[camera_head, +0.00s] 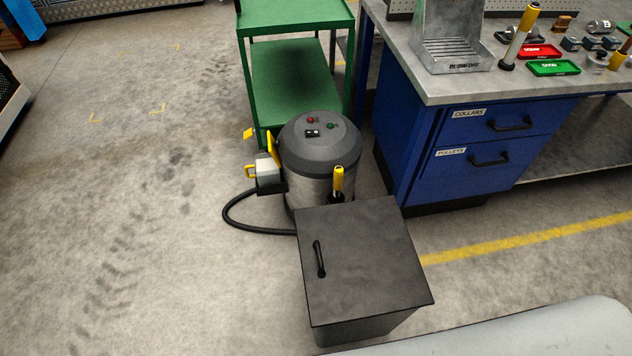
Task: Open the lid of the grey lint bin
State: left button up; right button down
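The grey lint bin (372,322) is a dark grey box standing on the floor at the lower middle of the head view. Its flat square lid (370,245) lies shut on top. A black bar handle (319,259) is fixed near the lid's left edge. The inside of the bin is hidden under the lid. Neither of my grippers is in view.
A shop vacuum (319,150) with a black hose (240,223) stands right behind the bin. A green cart (297,80) is behind that. A blue workbench (470,150) with drawers stands at the right. Open concrete floor (130,200) lies to the left.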

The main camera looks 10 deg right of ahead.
aim_at(359, 259)
jog(key=z, duration=0.7)
